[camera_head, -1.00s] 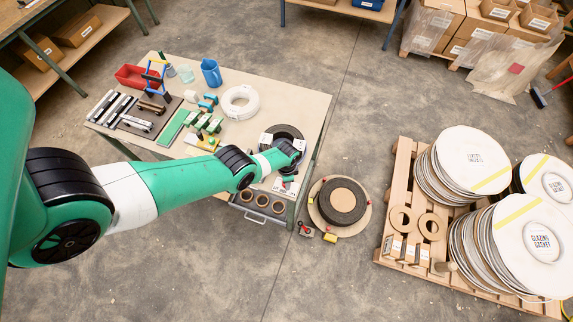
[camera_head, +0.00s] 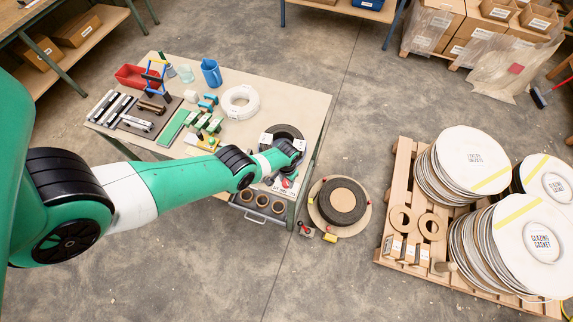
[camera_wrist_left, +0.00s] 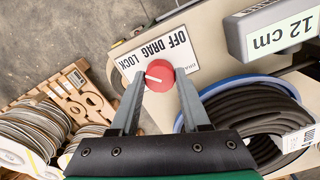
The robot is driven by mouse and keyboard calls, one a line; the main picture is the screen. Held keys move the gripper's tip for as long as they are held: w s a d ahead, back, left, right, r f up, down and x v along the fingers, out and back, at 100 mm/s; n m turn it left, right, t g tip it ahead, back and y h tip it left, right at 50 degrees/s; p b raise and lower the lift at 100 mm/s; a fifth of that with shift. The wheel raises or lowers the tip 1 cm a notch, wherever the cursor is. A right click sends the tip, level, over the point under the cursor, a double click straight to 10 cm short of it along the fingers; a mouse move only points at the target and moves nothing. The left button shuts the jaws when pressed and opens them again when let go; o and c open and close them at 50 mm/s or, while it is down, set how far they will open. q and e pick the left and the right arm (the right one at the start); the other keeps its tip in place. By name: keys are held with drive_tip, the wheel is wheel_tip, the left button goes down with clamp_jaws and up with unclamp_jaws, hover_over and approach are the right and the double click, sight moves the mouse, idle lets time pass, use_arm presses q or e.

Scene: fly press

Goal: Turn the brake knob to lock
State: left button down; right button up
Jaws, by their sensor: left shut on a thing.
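The brake knob (camera_wrist_left: 159,76) is a round red knob with a white pointer line, shown in the left wrist view. It sits at the edge of a white label plate (camera_wrist_left: 180,42) reading OFF, DRAG, LOCK, upside down there. The pointer line points left in that view, toward the LOCK end of the plate. My left gripper (camera_wrist_left: 158,82) has its two grey fingers on either side of the knob and is shut on it. In the head view the left gripper (camera_head: 287,182) is at the table's near right corner, where the knob is mostly hidden. My right gripper is not in view.
In the head view a round reel (camera_head: 342,201) stands right of the table (camera_head: 304,104). A pallet (camera_head: 402,157) holds stacked gasket discs (camera_head: 475,160).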

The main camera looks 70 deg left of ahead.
sight(287, 182)
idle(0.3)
use_arm(q)
drive_tip(key=shift+c, duration=1.9)
unclamp_jaws()
wheel_tip(287, 182, up, 12)
drive_tip(key=p, duration=1.1)
drive_tip(key=shift+f+p, duration=0.2)
drive_tip(key=shift+p, duration=0.15)
